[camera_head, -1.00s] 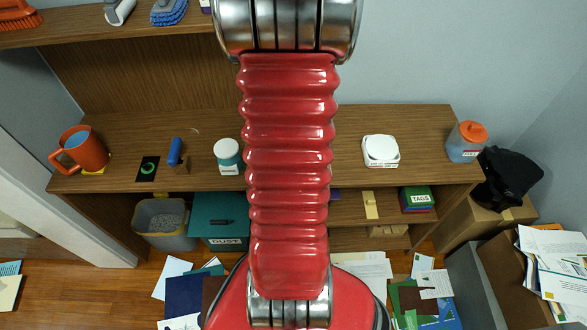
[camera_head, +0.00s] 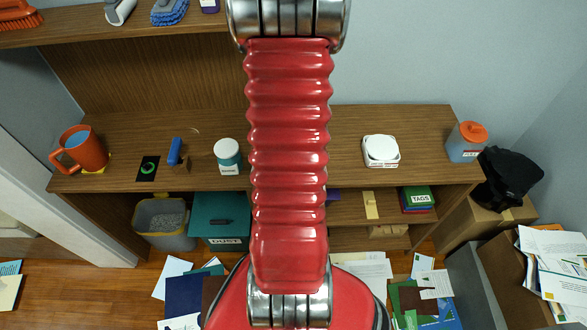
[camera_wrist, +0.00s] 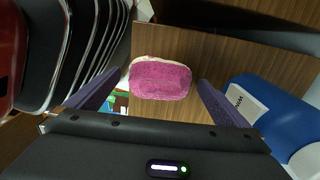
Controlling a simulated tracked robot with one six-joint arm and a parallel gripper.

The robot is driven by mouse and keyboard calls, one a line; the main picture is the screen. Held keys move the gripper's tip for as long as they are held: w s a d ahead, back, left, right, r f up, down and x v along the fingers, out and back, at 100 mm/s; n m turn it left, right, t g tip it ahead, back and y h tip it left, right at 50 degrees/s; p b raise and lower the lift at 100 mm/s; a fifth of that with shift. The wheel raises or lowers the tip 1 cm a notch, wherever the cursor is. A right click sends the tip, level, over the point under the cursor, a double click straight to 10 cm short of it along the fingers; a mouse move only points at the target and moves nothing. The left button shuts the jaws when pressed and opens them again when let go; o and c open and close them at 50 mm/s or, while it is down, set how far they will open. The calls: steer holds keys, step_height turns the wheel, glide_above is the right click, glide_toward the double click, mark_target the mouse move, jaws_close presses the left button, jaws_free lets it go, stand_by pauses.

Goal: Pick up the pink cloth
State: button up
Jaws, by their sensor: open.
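The pink cloth (camera_wrist: 160,78) shows in the wrist view as a rounded pink pad with a pale edge. It lies on a brown wooden surface near that surface's edge. My gripper (camera_wrist: 161,77) is open, with one purple-grey finger to the left of the cloth and one to the right. Nothing is visibly gripped, and I cannot tell how far the fingertips are above the cloth. In the head view I cannot see the cloth or my gripper; my red arm fills the middle of that picture.
A blue container with a white label (camera_wrist: 255,110) stands close to the right finger. In the head view, the wooden desk (camera_head: 350,120) holds an orange mug (camera_head: 84,150), a white-lidded jar (camera_head: 228,155), a white box (camera_head: 380,150) and an orange-lidded jar (camera_head: 466,142). Papers litter the floor.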

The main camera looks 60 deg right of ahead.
steer(key=c, duration=1.2)
steer(key=shift+r, duration=0.1)
step_height(320, 180, up, 10)
steer(key=shift+f, duration=0.1)
stand_by(0.3)
steer(key=shift+s, duration=0.15)
stand_by(0.9)
